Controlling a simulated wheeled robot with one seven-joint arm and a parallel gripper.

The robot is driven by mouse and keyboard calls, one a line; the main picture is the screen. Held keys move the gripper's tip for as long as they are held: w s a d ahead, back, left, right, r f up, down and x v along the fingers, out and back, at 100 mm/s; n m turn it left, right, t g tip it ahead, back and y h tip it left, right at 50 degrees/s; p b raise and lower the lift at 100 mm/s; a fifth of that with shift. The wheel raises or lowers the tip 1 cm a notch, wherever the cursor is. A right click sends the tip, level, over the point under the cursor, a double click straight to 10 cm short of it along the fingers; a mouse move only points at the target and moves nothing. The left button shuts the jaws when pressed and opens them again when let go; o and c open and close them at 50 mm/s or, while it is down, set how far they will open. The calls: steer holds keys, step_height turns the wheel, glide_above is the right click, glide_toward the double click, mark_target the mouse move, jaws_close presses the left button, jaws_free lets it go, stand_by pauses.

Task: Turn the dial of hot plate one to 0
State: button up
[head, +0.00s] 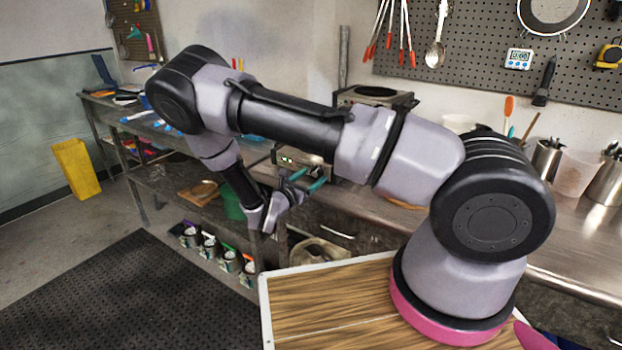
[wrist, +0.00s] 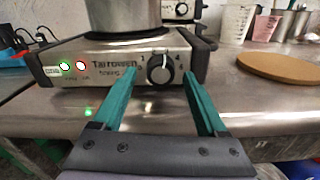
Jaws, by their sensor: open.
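A steel hot plate (wrist: 105,66) with black sides fills the upper left of the wrist view. Its front has a round dark dial (wrist: 160,69) with a pale pointer mark pointing roughly up; small figures stand around it. A green and a red light glow at the left of the panel. I cannot read a label saying which hot plate this is. My gripper (wrist: 159,74) is open, its teal fingers on either side of the dial in the picture; contact is not clear. In the head view the hot plate (head: 288,159) is partly hidden by my arm and gripper (head: 308,178).
A metal pot (wrist: 120,14) stands on the hot plate. A second device with a knob (wrist: 182,9) is behind. A round brown board (wrist: 275,66) lies on the steel bench to the right. Under the bench is a shelf (head: 165,178) with several tins below.

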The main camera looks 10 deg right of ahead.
steer(key=shift+c, duration=0.3)
jaws_close()
steer(key=shift+n, duration=0.4)
steer(key=n, duration=0.4)
steer(key=shift+n, duration=0.3)
steer(key=n, duration=0.5)
steer(key=shift+n, duration=0.3)
steer(key=n, duration=0.5)
steer(key=shift+s, duration=0.1)
steer(key=n, duration=0.5)
steer(key=shift+r, duration=0.1)
steer(key=shift+n, duration=0.4)
